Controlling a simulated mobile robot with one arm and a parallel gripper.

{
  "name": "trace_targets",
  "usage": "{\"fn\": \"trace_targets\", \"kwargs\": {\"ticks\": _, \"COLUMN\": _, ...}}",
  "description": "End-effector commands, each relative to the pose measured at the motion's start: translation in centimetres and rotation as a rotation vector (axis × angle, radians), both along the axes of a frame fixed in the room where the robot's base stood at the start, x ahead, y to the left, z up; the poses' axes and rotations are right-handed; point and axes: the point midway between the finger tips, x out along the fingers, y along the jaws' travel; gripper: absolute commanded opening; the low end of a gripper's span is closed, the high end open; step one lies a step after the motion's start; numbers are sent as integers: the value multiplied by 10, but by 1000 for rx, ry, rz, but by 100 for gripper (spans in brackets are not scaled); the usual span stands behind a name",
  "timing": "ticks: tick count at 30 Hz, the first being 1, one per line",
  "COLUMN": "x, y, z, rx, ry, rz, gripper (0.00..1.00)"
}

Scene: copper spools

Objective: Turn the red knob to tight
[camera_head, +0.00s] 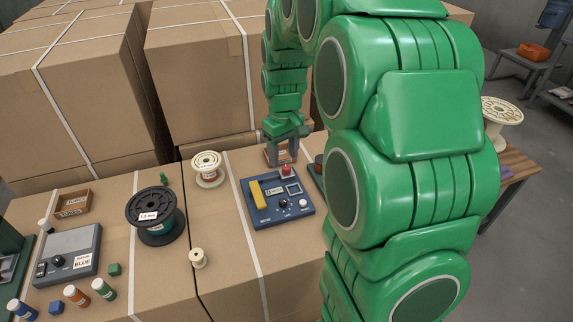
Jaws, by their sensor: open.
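The red knob (287,170) is small and stands at the top right of a blue control box (262,216). The box also carries a yellow block, a small display, a black dial and a white button. My gripper (283,162) hangs from my green arm just over the far edge of the box, its fingers pointing down. It is open, with its fingertips close to the red knob. I cannot tell whether they touch it or stand around it. The knob's setting and any tight marking are too small to read.
The box sits on strapped cartons. A black spool (152,214), a cream spool (207,168) and a small spool (198,258) stand to its left. A grey device (69,254) and several bottles are farther left. Tall cartons (203,88) rise behind.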

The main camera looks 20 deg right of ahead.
Motion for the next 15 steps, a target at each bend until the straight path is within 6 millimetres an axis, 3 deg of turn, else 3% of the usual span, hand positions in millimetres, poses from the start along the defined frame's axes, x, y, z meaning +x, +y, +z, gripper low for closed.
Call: {"fn": "trace_targets", "kwargs": {"ticks": 15, "x": 103, "y": -40, "z": -72, "rx": 3, "ry": -34, "rz": 100, "gripper": 57}}
